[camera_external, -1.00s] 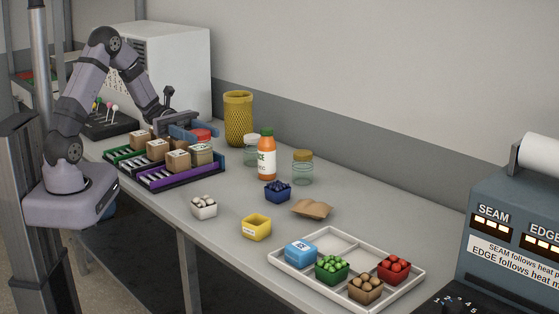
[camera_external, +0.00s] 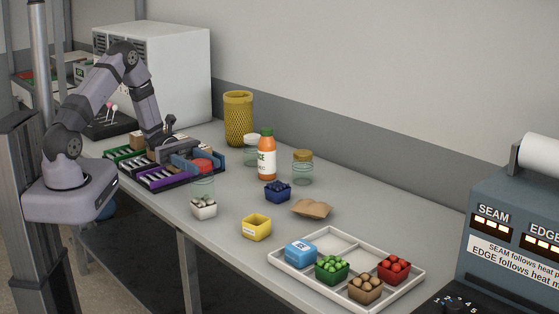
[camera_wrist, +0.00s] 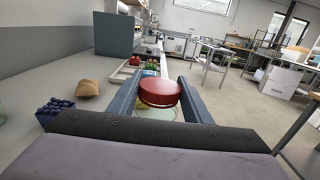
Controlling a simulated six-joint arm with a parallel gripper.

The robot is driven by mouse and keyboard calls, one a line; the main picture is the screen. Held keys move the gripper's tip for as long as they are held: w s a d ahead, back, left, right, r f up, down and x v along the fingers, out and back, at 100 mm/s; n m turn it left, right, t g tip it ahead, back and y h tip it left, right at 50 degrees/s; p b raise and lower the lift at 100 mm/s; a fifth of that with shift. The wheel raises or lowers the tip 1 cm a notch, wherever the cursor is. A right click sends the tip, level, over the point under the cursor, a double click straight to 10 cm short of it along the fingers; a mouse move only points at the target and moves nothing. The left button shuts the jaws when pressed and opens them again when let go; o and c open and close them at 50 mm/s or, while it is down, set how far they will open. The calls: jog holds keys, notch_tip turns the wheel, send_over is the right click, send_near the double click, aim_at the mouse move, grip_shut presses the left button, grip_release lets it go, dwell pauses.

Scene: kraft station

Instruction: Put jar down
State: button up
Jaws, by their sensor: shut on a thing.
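The jar is clear glass with a red lid (camera_external: 202,165). In the external view its glass body (camera_external: 203,186) hangs below the lid, in front of the purple rack and just behind the white box. My gripper (camera_external: 208,162) is shut on the jar at the lid. In the wrist view the red lid (camera_wrist: 160,92) sits between the two blue fingers of my gripper (camera_wrist: 160,98). I cannot tell if the jar's base touches the table.
A small white box (camera_external: 204,209) of pale pieces stands very close to the jar. A purple rack (camera_external: 180,182) lies behind it. A yellow box (camera_external: 257,228), blue box (camera_external: 277,193), orange bottle (camera_external: 266,158) and yellow-lidded jar (camera_external: 303,170) stand to the right. Bare table lies between them.

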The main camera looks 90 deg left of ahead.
jog(key=shift+f, duration=0.55)
jog(key=shift+f, duration=0.2)
jog(key=o, duration=1.5)
jog(key=shift+r, duration=0.1)
jog(key=shift+r, duration=0.2)
jog(key=shift+s+a+f, duration=0.2)
jog(key=b+v, duration=0.4)
jog(key=v, duration=0.7)
jog(key=shift+s, duration=0.2)
